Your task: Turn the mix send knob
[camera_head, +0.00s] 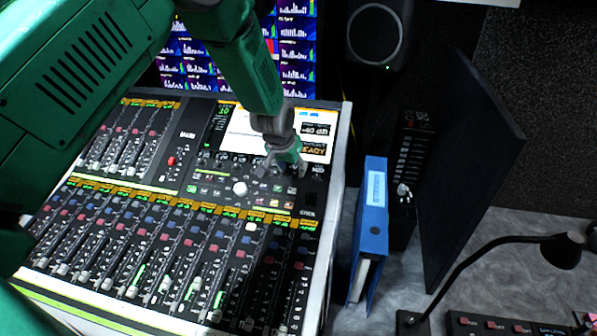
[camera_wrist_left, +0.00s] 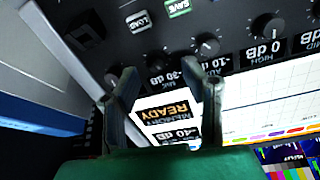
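The mixing console (camera_head: 190,190) has a row of small dark knobs by its screen, beside dB readouts. No label I can read says mix send, so I cannot tell which knob it is. In the left wrist view one dark knob (camera_wrist_left: 155,60) appears between my fingertips, slightly beyond them; another dark knob (camera_wrist_left: 207,43) is just right of the right finger. My left gripper (camera_head: 287,168) is over the console's upper right, just below the screen (camera_head: 314,148). In the left wrist view its fingers (camera_wrist_left: 158,78) are apart with nothing gripped. Contact is unclear. My right gripper is not in view.
A larger pale knob (camera_head: 240,188) and lit buttons lie left of and below the gripper. Fader rows (camera_head: 150,250) fill the console front. A blue binder (camera_head: 370,225), a dark upright panel (camera_head: 470,160) and a lamp (camera_head: 490,245) stand to the right.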

